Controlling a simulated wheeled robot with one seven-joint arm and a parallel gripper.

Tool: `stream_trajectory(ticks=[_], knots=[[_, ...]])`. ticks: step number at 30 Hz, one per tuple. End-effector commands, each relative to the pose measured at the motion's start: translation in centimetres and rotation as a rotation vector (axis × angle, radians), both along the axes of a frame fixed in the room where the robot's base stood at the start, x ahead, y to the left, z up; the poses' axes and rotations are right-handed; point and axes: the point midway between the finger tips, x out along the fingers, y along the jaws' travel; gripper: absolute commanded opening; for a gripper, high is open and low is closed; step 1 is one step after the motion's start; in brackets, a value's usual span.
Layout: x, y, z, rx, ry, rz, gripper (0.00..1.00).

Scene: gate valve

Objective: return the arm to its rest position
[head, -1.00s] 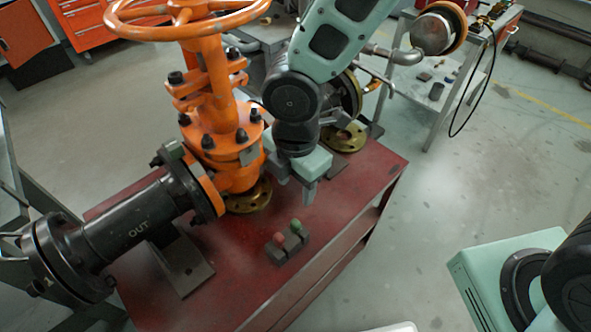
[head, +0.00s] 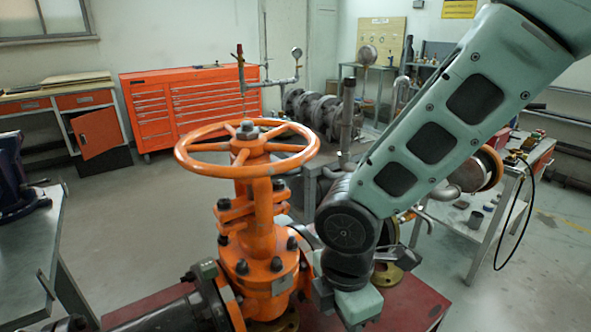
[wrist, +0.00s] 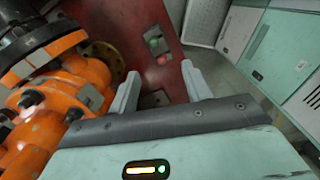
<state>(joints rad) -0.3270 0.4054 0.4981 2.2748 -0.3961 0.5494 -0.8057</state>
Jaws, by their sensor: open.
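My gripper (wrist: 161,88) is open and empty, with its two pale fingers spread apart in the wrist view. In the head view its mint-green hand (head: 358,305) hangs low beside the right of the orange gate valve (head: 262,230), and its fingertips are cut off by the bottom edge. My arm runs from the upper right down to it, bent at the dark joint. The valve body also fills the left of the wrist view (wrist: 40,115). I cannot tell whether the hand is clear of the valve's flange.
The orange handwheel (head: 247,150) stands left of my arm. The red table (head: 415,302) lies under the hand. A green button (wrist: 154,43) and a red button (wrist: 162,60) lie beyond the fingers. A grey cart (head: 490,230) stands at right. Open floor (head: 560,270) lies right of the table.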

Motion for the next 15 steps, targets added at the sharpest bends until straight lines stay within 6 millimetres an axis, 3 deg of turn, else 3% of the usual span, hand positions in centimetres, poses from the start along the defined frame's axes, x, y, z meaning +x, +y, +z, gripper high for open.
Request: stream_trajectory(ticks=[6,12,15], knots=[[-4.1,-3.5,4.7,0.004,-0.02,-0.558,0.48],[-7.8,-5.7,7.1,0.037,-0.001,-1.021,0.48],[-9.0,-6.3,7.7,0.049,0.013,-1.167,0.48]])
